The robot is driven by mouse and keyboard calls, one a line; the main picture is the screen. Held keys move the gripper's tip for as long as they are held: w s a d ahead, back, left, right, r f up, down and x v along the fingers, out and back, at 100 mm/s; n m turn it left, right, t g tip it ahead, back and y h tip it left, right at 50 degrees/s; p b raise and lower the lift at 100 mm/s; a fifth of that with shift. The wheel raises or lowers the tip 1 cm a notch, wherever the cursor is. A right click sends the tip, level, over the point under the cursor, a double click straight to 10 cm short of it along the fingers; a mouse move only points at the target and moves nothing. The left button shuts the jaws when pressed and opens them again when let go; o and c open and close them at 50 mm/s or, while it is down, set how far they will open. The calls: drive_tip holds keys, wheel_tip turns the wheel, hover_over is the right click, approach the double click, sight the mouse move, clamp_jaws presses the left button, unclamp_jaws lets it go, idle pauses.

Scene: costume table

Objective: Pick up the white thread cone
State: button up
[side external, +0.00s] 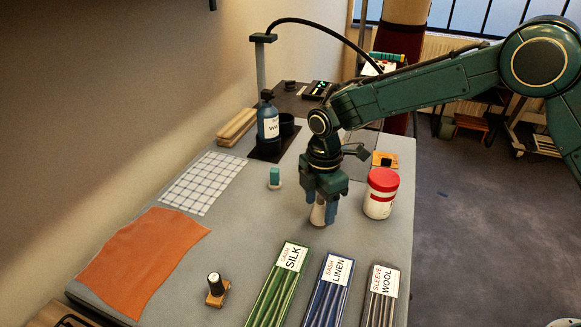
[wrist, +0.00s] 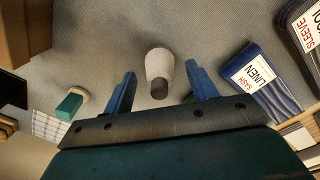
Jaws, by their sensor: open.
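The white thread cone (side external: 317,214) stands on the grey table under my gripper in the side view. In the wrist view the white thread cone (wrist: 160,68) shows with a dark top, just beyond the line between the two blue fingertips. My gripper (side external: 330,208) points down over it, and one finger hides part of the cone in the side view. In the wrist view my gripper (wrist: 158,82) is open, with a finger on each side of the cone and clear gaps to both. I cannot tell its exact height over the table.
A red-lidded white jar (side external: 381,198) stands close to the right of my gripper. A small teal-topped object (side external: 275,179) stands to the left. Fabric trays labelled silk (side external: 279,287), linen (side external: 329,290) and wool (side external: 381,296) lie in front. A blue bottle (side external: 267,122) stands behind.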

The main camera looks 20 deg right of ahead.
drive_tip(key=c, duration=1.1)
wheel_tip(320, 180, up, 20)
drive_tip(key=shift+r, duration=0.1)
idle(0.7)
